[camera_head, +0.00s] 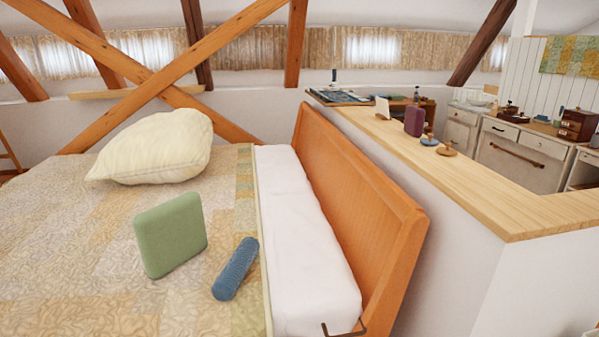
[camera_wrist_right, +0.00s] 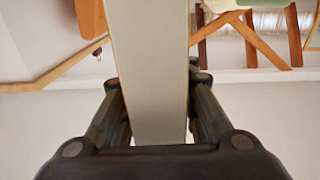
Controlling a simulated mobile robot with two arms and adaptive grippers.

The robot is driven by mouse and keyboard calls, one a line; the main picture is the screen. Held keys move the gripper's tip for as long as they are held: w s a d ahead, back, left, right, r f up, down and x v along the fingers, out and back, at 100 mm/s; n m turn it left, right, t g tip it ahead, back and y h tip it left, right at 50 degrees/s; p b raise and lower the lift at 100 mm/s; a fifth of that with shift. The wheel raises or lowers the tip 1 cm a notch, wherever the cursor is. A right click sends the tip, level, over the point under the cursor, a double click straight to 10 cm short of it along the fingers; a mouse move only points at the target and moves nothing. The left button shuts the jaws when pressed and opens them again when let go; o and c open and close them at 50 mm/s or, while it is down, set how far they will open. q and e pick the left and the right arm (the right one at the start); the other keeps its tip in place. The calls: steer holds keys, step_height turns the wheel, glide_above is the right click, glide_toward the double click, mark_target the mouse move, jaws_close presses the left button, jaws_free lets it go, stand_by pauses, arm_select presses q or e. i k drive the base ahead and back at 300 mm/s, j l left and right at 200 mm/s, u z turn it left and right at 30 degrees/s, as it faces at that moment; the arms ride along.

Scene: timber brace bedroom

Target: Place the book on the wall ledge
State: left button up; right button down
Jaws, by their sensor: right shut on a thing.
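In the right wrist view my right gripper (camera_wrist_right: 160,105) has its two dark fingers on either side of a pale grey slab with thin yellowish edges, which I take to be the book (camera_wrist_right: 158,60). The book runs up out of the top of that view, so its far end is hidden. In the head view a low white wall right of the bed has a long light-wood ledge (camera_head: 490,200) on top. Its front stretch is bare. Neither gripper nor the held book can be made out in the head view, and my left gripper is not in view.
A purple block (camera_head: 414,121), a cream card (camera_head: 382,107) and small round items (camera_head: 429,140) stand on the ledge's far part. The wooden headboard (camera_head: 355,190) rises beside it.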

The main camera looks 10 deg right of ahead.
mark_target(483, 185)
steer(key=k+l, duration=0.1)
steer(key=l, duration=1.05)
steer(key=k+l, duration=0.15)
steer(key=l, duration=0.4)
steer(key=k+l+u, duration=0.1)
steer(key=l, duration=0.45)
